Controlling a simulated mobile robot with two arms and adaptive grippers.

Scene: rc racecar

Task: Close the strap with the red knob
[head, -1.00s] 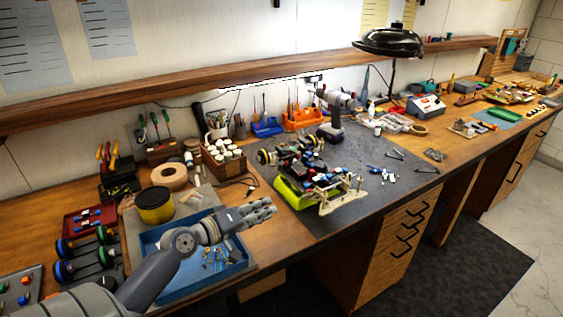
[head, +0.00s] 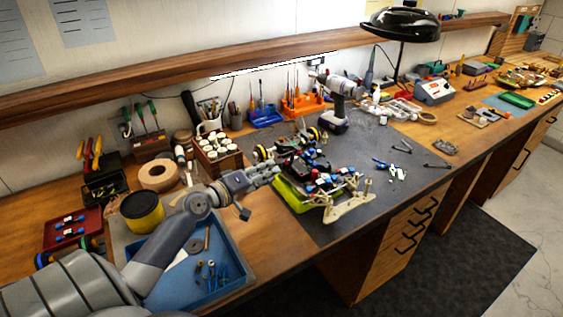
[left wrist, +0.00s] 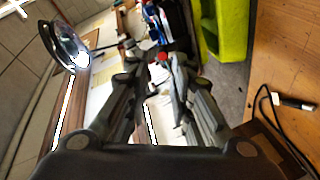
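The RC racecar (head: 312,176) sits on a lime-green stand (head: 291,196) on the dark mat. Its green stand also shows at the top of the left wrist view (left wrist: 231,25). My left gripper (head: 273,172) is at the car's left end in the head view, pointing at it. In the left wrist view its two fingers (left wrist: 155,72) are apart, with a gap between them. A small red knob (left wrist: 162,57) shows near the fingertips; I cannot tell whether they touch it. The strap is too small to make out. My right gripper is out of view.
A blue tray (head: 241,262) with small tools lies below my left arm, and a yellow-banded tin (head: 142,211) stands left of it. A cordless drill (head: 336,106) stands behind the car. A black cable (left wrist: 268,112) lies on the wood. Pliers lie right of the car.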

